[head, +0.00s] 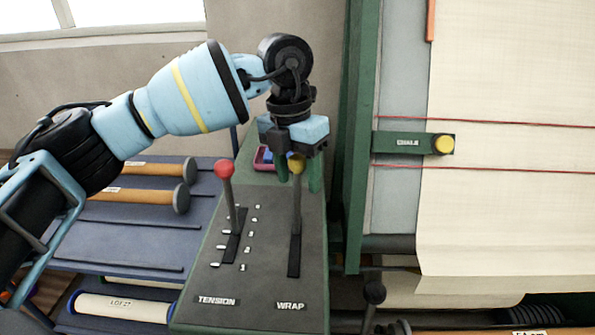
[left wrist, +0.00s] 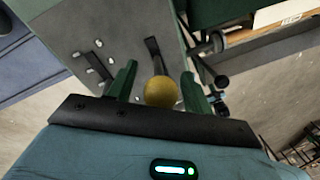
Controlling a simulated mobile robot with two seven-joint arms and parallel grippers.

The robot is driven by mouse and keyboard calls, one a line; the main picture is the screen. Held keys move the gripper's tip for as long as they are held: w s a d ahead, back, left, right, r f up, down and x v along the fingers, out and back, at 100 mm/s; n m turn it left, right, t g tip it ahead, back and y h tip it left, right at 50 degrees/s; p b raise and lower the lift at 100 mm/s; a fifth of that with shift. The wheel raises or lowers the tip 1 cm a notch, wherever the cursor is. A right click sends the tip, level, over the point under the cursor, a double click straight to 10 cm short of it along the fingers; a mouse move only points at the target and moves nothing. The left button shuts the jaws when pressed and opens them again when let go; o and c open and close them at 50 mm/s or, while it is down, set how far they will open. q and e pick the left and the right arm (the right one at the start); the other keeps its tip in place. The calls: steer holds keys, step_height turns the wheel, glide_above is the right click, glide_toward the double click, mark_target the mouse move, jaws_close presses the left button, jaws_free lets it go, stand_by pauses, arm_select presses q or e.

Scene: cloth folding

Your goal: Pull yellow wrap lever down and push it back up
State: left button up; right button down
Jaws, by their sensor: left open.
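The yellow wrap lever knob (head: 297,163) tops a grey shaft standing in the slot above the WRAP label, at the slot's far end. My left gripper (head: 298,178) is directly over it, pointing down, with its green fingers apart on either side of the knob. In the left wrist view the yellow knob (left wrist: 161,92) sits between the two open fingers (left wrist: 160,85), with a gap showing on both sides. The gripper body hides part of the knob's top in the head view. My right gripper is not in view.
The red-knobbed tension lever (head: 225,169) stands just left of the wrap lever on the same panel (head: 262,285). A green frame with a cream cloth (head: 510,200) rises close on the right.

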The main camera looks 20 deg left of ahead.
arm_select(q)
steer(key=c, duration=0.6)
jaws_close()
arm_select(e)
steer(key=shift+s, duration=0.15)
